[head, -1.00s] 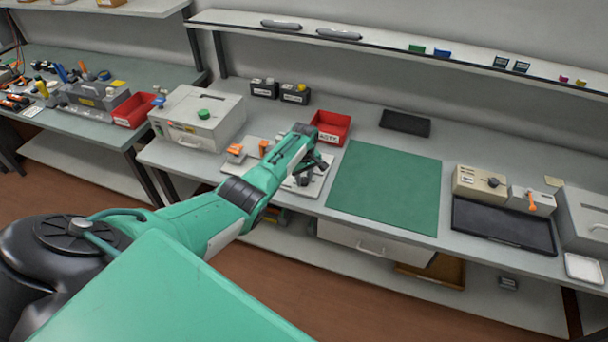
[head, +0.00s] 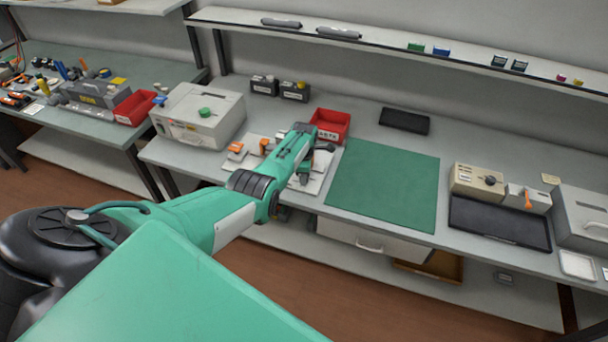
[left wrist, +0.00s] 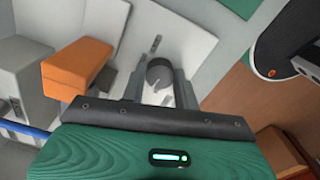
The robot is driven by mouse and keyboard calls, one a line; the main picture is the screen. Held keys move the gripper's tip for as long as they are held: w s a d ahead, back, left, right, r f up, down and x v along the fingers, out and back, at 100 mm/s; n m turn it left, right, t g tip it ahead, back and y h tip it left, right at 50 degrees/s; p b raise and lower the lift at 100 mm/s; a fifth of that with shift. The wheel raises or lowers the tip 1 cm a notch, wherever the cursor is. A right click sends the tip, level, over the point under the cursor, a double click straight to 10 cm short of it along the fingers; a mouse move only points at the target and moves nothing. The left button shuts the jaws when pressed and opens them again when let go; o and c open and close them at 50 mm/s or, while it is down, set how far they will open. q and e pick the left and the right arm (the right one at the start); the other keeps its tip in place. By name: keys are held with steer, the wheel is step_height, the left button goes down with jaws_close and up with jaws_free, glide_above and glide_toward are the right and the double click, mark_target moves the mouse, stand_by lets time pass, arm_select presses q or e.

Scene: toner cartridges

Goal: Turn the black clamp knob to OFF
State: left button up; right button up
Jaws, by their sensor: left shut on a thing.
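The black clamp knob (left wrist: 159,72) is a dark round knob on a pale plate (left wrist: 185,30), in the left wrist view. My left gripper (left wrist: 158,88) has its two fingers on either side of the knob, shut on it. In the head view my left gripper (head: 307,170) is over the pale plate with orange parts on the bench, left of the green mat. There the gripper hides the knob. I cannot read any OFF mark. My right gripper is not in view.
An orange block (left wrist: 78,68) stands close left of my fingers. The green mat (head: 383,187) is bare.

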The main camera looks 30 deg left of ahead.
arm_select(q)
steer(key=n, duration=0.5)
steer(key=shift+a+n, duration=0.1)
steer(key=shift+n, duration=0.3)
stand_by(0.4)
steer(key=o, duration=1)
steer(key=shift+c, duration=0.2)
steer(key=shift+r, duration=0.55)
step_height(320, 180, up, 13)
steer(key=shift+b, duration=0.3)
steer(key=shift+f, duration=0.15)
